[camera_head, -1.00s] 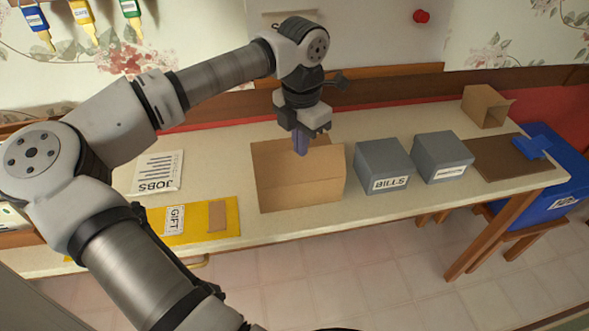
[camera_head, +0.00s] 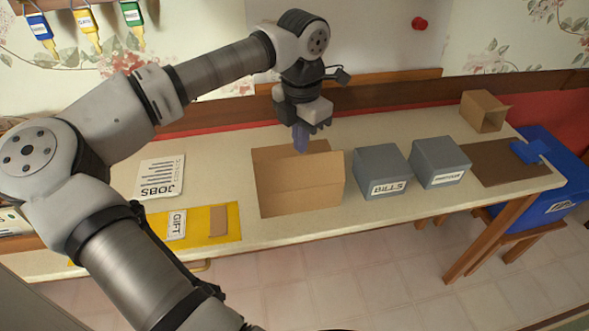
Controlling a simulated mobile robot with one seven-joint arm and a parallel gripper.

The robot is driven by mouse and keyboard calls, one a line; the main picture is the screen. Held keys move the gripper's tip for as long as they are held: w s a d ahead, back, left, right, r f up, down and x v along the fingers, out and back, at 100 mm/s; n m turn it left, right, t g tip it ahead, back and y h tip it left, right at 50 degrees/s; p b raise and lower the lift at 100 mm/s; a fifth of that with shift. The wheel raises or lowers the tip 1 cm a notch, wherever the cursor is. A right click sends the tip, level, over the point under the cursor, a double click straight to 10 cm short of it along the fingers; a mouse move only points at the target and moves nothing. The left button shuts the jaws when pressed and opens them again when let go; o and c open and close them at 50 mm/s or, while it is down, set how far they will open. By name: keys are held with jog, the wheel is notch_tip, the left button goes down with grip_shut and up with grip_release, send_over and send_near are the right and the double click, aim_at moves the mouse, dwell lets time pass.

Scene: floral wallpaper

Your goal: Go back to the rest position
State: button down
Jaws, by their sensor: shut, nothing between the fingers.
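My gripper (camera_head: 301,140) points down over the back part of an open cardboard box (camera_head: 300,188) on the long table. Its bluish fingers are shut with nothing seen between them, and the tips are at about the height of the box's back rim in the picture. I cannot tell whether they touch the box. My arm reaches in from the left, bent at the elbow. The inside of the box is mostly hidden by its front wall.
Right of the box stand a grey box labelled BILLS (camera_head: 382,172), another grey box (camera_head: 440,162), a brown mat (camera_head: 495,165) and a small open carton (camera_head: 485,111). Left lie a JOBS sheet (camera_head: 160,177) and a yellow GIFT folder (camera_head: 196,225).

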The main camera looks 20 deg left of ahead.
jog(key=shift+r+p, duration=0.3)
jog(key=shift+r, duration=0.6)
